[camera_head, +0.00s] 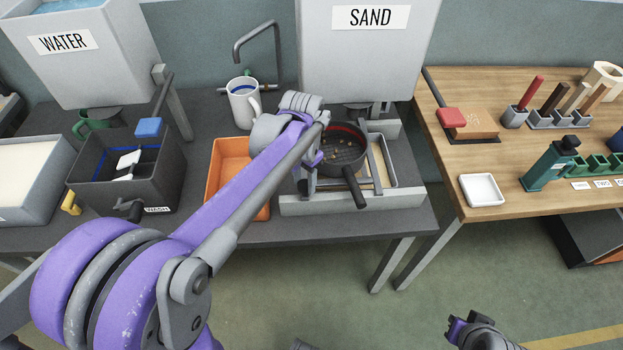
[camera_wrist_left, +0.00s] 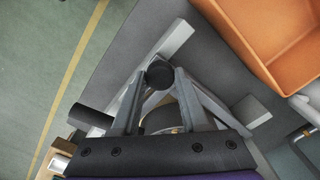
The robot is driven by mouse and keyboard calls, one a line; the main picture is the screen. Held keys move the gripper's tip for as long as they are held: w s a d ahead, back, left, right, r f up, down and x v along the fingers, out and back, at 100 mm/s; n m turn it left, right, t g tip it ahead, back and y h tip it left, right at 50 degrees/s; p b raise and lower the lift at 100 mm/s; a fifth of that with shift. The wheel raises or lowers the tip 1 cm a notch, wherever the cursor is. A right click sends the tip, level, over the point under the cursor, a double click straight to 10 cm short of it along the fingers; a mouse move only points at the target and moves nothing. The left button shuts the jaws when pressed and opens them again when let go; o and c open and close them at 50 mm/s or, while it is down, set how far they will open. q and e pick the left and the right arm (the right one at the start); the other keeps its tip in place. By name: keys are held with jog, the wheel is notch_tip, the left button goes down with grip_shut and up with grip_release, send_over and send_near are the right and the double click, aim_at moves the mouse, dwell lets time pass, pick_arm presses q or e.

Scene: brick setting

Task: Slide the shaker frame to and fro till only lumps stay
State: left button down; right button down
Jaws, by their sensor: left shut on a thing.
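A dark round sieve (camera_head: 333,160) with a red band inside sits in the grey shaker frame (camera_head: 379,163). Several small brown lumps lie on its mesh, and its black handle (camera_head: 354,190) points toward the front. A low grey tray (camera_head: 352,203) stands below, with pale sand showing at the right. My left gripper (camera_head: 309,180) is at the left side of the frame, partly hidden by its own arm. In the left wrist view its fingers (camera_wrist_left: 160,80) are shut on a dark round knob of the frame. My right gripper (camera_head: 456,328) is low at the bottom, away from the tables; its fingers are unclear.
The SAND hopper (camera_head: 368,50) stands behind the sieve. An orange bin (camera_head: 228,163) is close left of the frame, also in the left wrist view (camera_wrist_left: 275,40). A white mug (camera_head: 243,103) and a dark wash tub (camera_head: 125,170) stand farther left. A wooden table (camera_head: 460,170) is at right.

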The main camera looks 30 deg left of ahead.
pick_arm(q)
jog(key=shift+c, duration=2.1)
grip_release()
notch_tip(320, 180, up, 11)
jog(key=shift+p, duration=0.4)
jog(key=shift+f, duration=0.1)
